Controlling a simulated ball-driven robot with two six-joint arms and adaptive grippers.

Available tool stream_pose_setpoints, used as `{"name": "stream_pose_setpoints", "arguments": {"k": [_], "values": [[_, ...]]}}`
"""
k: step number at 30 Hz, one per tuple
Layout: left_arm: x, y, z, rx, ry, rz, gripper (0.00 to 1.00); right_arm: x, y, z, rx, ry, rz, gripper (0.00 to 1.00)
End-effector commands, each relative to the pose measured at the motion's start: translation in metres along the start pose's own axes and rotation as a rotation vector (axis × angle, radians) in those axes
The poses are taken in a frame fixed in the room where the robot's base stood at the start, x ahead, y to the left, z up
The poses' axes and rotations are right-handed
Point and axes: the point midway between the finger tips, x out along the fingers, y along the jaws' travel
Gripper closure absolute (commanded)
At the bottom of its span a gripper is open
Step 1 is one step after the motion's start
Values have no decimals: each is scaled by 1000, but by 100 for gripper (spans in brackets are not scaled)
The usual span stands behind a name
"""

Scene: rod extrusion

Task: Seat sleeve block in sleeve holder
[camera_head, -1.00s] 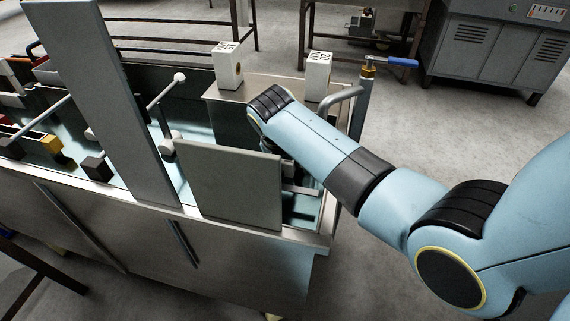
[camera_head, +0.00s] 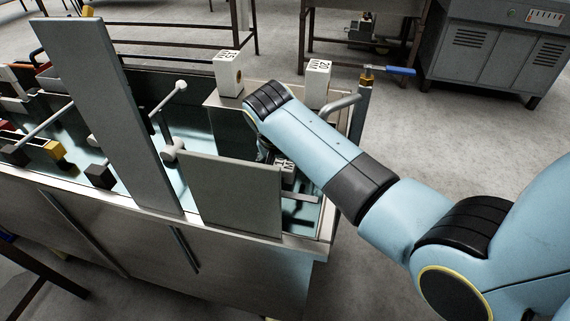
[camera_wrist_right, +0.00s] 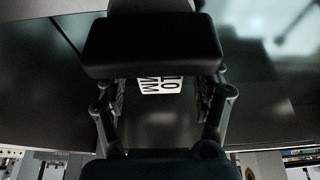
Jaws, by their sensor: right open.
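A white sleeve block (camera_wrist_right: 160,85) with a "10 MM" label shows in the right wrist view between the fingers of my right gripper (camera_wrist_right: 160,98). The gripper is open, with one finger on each side of the block; I cannot tell whether they touch it. In the head view a small labelled part of this block (camera_head: 288,168) shows behind the grey front panel, below my right forearm. The panel and forearm hide most of the gripper there. I cannot make out the sleeve holder clearly. My left gripper is not in view.
Two other white blocks, "15 MM" (camera_head: 229,75) and "20 MM" (camera_head: 317,84), stand on the metal ledge at the tank's back right. A tall grey panel (camera_head: 110,115) and a lower panel (camera_head: 230,192) rise at the tank's front edge. A blue-handled valve (camera_head: 388,71) stands at the right corner.

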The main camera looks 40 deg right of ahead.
Motion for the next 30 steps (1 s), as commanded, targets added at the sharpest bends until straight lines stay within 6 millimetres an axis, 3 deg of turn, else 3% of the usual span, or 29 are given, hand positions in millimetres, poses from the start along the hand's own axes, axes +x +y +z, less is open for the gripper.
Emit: {"name": "stream_pose_setpoints", "arguments": {"k": [1,6,12,30], "values": [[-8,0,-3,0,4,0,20,-17,-1,-2,2,2,-4,30],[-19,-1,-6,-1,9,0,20,-54,-1,-2,1,1,-3,30],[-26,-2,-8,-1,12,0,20,-81,0,-1,0,1,-1,30],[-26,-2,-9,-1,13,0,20,-86,0,0,0,0,1,30]]}}
